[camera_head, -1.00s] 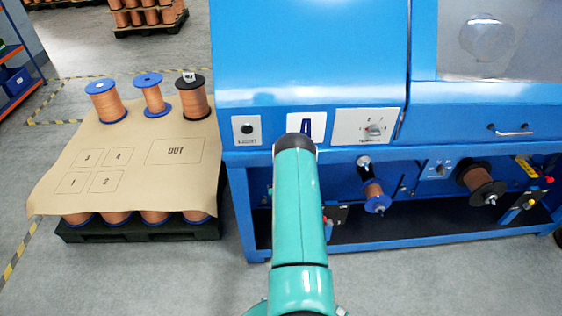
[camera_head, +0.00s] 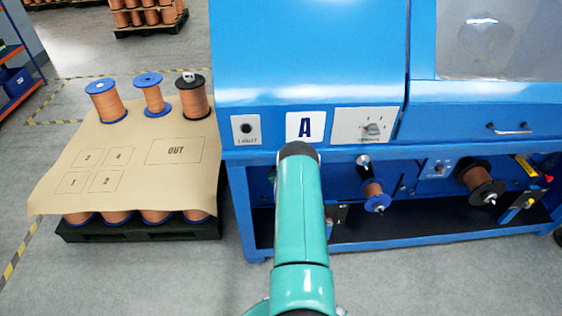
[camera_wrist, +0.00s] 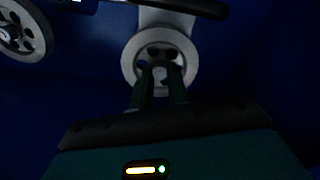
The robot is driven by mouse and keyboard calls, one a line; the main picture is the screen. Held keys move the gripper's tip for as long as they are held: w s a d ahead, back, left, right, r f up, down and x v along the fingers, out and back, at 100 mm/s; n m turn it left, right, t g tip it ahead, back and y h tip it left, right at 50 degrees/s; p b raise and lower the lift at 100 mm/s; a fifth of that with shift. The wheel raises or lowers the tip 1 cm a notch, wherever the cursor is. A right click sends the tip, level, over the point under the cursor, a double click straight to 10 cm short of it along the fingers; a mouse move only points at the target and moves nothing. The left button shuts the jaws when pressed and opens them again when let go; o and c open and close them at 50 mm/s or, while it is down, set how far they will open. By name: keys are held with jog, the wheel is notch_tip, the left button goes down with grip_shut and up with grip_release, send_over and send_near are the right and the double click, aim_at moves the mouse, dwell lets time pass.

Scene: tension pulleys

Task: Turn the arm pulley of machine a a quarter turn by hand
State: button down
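Machine a, a blue cabinet (camera_head: 310,60) with a white "A" plate (camera_head: 305,126), stands in front of me in the head view. In the wrist view a pale grey pulley (camera_wrist: 129,62) with round holes hangs on a grey arm (camera_wrist: 164,18). My gripper (camera_wrist: 161,72) is at this pulley's face, its two dark fingers apart on either side of the hub area. Whether they touch the pulley is too dark to tell. In the head view my green arm hides the gripper and the pulley.
Another holed grey wheel (camera_wrist: 20,32) is at the upper left of the wrist view, and a dark bar (camera_wrist: 195,8) crosses above the pulley. A small copper spool (camera_head: 374,192) sits right of my arm. A pallet with copper spools and a brown sheet (camera_head: 130,150) stands left.

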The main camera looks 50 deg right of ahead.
jog(key=shift+m, duration=0.4)
jog(key=m, duration=2.3)
jog(key=shift+d+m, duration=0.1)
jog(key=shift+m, duration=0.3)
dwell(0.3)
jog(key=c, duration=1.4)
grip_release()
jog(key=shift+o, duration=0.3)
jog(key=shift+s+f, duration=0.1)
